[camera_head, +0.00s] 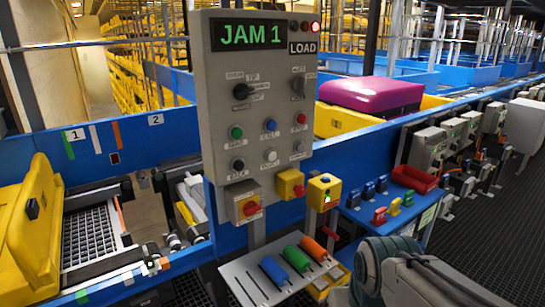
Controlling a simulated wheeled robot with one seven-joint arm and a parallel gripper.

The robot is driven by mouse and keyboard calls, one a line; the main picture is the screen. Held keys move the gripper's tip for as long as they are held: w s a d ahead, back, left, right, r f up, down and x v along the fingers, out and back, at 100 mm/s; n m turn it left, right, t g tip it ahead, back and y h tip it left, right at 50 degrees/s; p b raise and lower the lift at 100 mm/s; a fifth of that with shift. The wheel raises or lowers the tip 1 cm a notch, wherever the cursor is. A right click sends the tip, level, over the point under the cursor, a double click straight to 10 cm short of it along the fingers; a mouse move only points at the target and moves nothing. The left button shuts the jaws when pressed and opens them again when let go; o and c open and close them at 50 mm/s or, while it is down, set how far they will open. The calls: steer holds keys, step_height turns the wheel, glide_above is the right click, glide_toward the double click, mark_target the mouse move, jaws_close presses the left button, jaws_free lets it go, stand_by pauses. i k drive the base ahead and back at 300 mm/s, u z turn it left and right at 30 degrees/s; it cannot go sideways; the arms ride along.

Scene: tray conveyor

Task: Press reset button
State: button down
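A grey control panel (257,190) stands upright in the middle, its display (248,35) reading "JAM 1" in green with a "LOAD" label beside it. Its face carries a green button (236,132), a blue button (270,125), a red button (301,118), a black button (238,165), a white button (271,155) and a grey one (299,147). Their small labels are too blurred for me to tell which is reset. Parts of my arm show at the lower right, apart from the panel in the picture. My gripper is not in view.
Below the panel are boxes with red knobs (251,208) and a pale rack (245,283) with blue, green and orange handles. A yellow tray (28,215) is at left. A magenta load (370,95) sits on the conveyor behind. Small coloured locks (380,215) stand at right.

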mark_target(271, 156)
steer(key=u, duration=0.55)
steer(key=k, duration=1.35)
steer(key=u, duration=1.05)
steer(key=i, duration=1.45)
steer(key=z, duration=0.85)
steer(key=i, duration=0.75)
steer(key=z, duration=0.9)
